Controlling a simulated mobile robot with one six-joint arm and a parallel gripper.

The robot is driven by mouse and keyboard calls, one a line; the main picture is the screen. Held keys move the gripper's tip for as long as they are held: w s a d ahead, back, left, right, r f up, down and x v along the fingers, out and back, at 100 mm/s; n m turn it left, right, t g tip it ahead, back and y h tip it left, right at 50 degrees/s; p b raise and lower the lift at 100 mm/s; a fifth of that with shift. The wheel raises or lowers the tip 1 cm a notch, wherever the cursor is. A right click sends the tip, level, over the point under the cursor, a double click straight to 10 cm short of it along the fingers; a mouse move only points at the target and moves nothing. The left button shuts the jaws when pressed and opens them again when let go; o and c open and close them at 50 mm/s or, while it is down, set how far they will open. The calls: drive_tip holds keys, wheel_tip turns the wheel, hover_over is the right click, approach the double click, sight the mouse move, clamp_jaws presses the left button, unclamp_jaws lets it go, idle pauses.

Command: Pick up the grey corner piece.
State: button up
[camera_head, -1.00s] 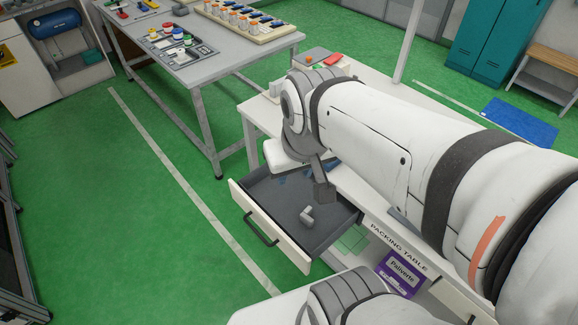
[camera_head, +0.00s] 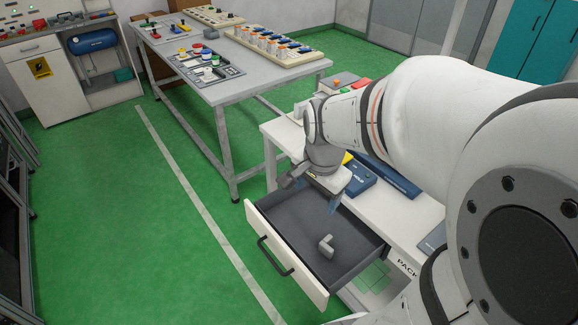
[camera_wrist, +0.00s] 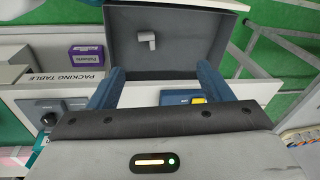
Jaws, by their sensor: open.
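The grey corner piece (camera_head: 326,246) is a small L-shaped block. My gripper (camera_head: 318,195) is above the back end of the drawer, beside the packing table's edge. In the wrist view its two blue fingers (camera_wrist: 160,82) are wide apart with nothing between them. The gripper is apart from the corner piece.
The drawer's walls and black-handled front (camera_head: 285,255) surround the piece. A blue device (camera_head: 360,183) stands on the white packing table (camera_head: 405,215). A purple box (camera_wrist: 88,54) shows in the wrist view. A grey workbench (camera_head: 240,85) with trays stands behind. Green floor left is clear.

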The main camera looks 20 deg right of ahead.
drive_tip(key=w+d+f+m+g+b, duration=0.1)
drive_tip(key=w+d+f+m+b, duration=0.15)
drive_tip(key=f+m, duration=0.35)
drive_tip(key=w+d+f+m+b, duration=0.2)
drive_tip(key=f+m+b, duration=0.1)
drive_tip(key=f, duration=0.5)
drive_tip(key=m+g+b, duration=0.1)
drive_tip(key=m+b, duration=0.4)
drive_tip(key=m, duration=0.4)
hover_over(326, 240)
drive_tip(key=f, duration=1.1)
drive_tip(key=shift+w+d, duration=0.1)
drive_tip(key=shift+d, duration=0.2)
drive_tip(key=shift+m, duration=0.3)
drive_tip(key=f, duration=0.8)
drive_tip(key=shift+a, duration=0.25)
drive_tip(key=shift+c, duration=0.5)
drive_tip(key=c, duration=0.9)
